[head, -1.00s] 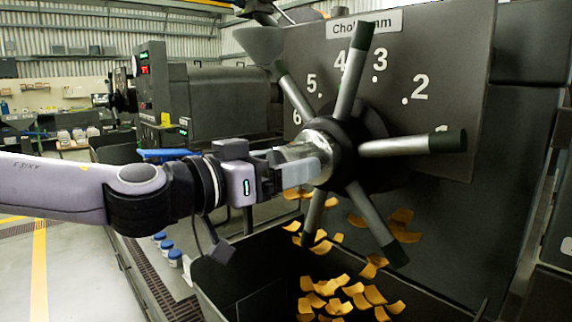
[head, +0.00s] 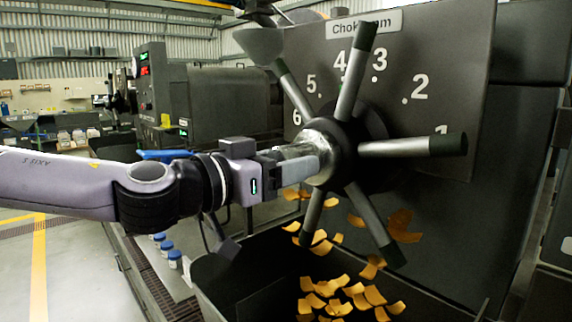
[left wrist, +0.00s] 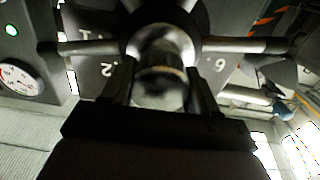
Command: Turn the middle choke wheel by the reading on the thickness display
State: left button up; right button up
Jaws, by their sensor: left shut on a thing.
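The choke wheel (head: 348,140) has several grey spokes with dark tips around a dark hub. It stands before a dark plate (head: 455,60) labelled "Choke", with figures 1 to 6. One spoke points up between 4 and 3, partly covering the label. My left gripper (head: 312,163) is shut on the wheel's shiny central knob; in the left wrist view the fingers sit either side of the knob (left wrist: 160,75). A red-lit display (head: 145,70) and a green-lit one (head: 183,122) show at the left, too small to read. My right gripper is not in view.
Orange flakes (head: 340,290) lie and fall below the wheel in a dark bin (head: 215,275). A round gauge (left wrist: 18,80) shows in the left wrist view. The floor at far left is clear.

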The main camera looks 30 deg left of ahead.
pick_arm(q)
jog(key=shift+f+m+b, duration=0.1)
jog(key=shift+m+b, duration=0.85)
jog(key=shift+m, duration=0.15)
jog(key=shift+m+b, duration=0.85)
jog(key=shift+m, duration=0.85)
jog(key=o, duration=1.5)
jog(key=p+v, duration=0.1)
jog(key=v, duration=0.6)
